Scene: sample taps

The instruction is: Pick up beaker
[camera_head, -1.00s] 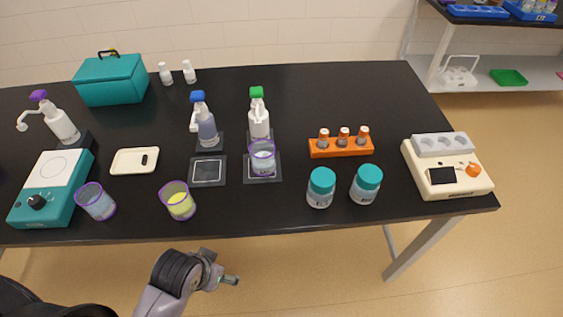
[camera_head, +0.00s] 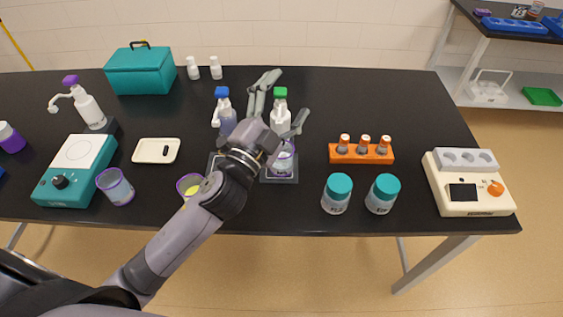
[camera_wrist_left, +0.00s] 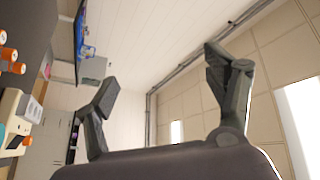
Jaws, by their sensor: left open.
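Three purple-rimmed beakers stand on the black table in the head view. One beaker (camera_head: 287,161) with pale liquid stands on a dark square pad by the green-topped bottle, partly hidden by my gripper. A beaker with yellow liquid (camera_head: 189,189) is partly covered by my left arm. A beaker with bluish liquid (camera_head: 116,188) stands further left. In the left wrist view the gripper (camera_wrist_left: 161,68) is empty, with wall and ceiling behind. My right gripper is not seen.
A blue-topped bottle (camera_head: 226,122) and green-topped bottle (camera_head: 281,122) stand close to my gripper. Two teal-lidded jars (camera_head: 336,202), an orange vial rack (camera_head: 361,154) and a cream device (camera_head: 467,198) are to the right. The table's back right is clear.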

